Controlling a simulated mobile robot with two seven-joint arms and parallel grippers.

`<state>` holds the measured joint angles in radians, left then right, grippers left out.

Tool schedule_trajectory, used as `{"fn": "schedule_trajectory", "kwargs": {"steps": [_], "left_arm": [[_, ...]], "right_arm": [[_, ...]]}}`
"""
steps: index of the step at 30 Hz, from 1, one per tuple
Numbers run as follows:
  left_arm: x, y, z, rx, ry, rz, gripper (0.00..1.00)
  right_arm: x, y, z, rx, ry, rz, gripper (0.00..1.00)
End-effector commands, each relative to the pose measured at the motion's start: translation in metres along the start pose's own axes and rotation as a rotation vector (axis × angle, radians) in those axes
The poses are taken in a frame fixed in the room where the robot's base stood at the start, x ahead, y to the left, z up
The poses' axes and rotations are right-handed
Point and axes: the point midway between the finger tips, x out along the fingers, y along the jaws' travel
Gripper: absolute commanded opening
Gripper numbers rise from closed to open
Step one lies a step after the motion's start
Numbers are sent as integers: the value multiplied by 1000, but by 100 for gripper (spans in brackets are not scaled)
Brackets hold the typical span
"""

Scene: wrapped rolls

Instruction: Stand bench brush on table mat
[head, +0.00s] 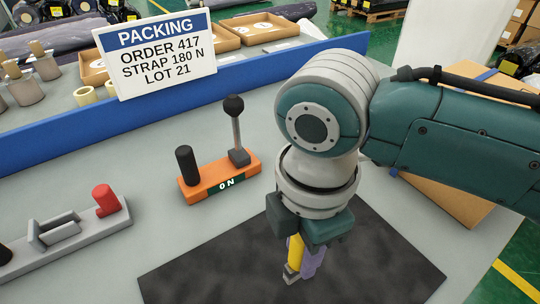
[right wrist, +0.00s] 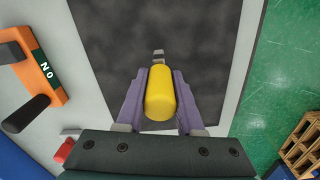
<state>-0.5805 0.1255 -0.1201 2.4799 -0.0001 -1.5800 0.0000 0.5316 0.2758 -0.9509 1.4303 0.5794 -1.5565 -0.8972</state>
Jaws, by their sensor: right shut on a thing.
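My right gripper (head: 300,268) points down over the dark table mat (head: 205,268) and is shut on the bench brush. Its yellow handle (head: 295,252) shows between the purple fingers. In the right wrist view, the yellow handle (right wrist: 160,97) lies between the two fingers of the right gripper (right wrist: 159,84), with its rounded end toward the camera. A small grey part shows past its far end. The mat (right wrist: 205,45) fills the background there. I cannot tell whether the brush touches the mat. My left gripper is not in view.
An orange lever box (head: 220,176) marked ON stands behind the mat. A grey fixture with a red knob (head: 105,198) is at the left. A blue rail (head: 180,103) and a packing sign (head: 157,55) stand behind. A cardboard piece (head: 440,195) lies at the right.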

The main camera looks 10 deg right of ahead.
Motion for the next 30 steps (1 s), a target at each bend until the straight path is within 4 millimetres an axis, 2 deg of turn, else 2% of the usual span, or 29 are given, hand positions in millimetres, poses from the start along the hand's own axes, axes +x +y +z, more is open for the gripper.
{"fn": "schedule_trajectory", "kwargs": {"steps": [1, 3, 6, 17, 18, 26, 30], "left_arm": [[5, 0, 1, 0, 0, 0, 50], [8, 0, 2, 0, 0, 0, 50], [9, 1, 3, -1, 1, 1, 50], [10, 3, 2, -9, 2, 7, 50], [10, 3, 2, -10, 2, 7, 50], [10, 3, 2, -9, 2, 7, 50], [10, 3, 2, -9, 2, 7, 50]], "right_arm": [[12, -1, 0, 1, -1, -5, 0], [22, -1, 0, 0, -1, -4, 0], [30, -1, 0, -1, -1, -2, 0], [34, 0, 0, 0, -1, -1, 0], [34, 0, 0, 0, -1, -1, 37], [33, 0, 0, 0, -1, -1, 66], [33, 0, 0, 0, -1, -1, 66]]}}
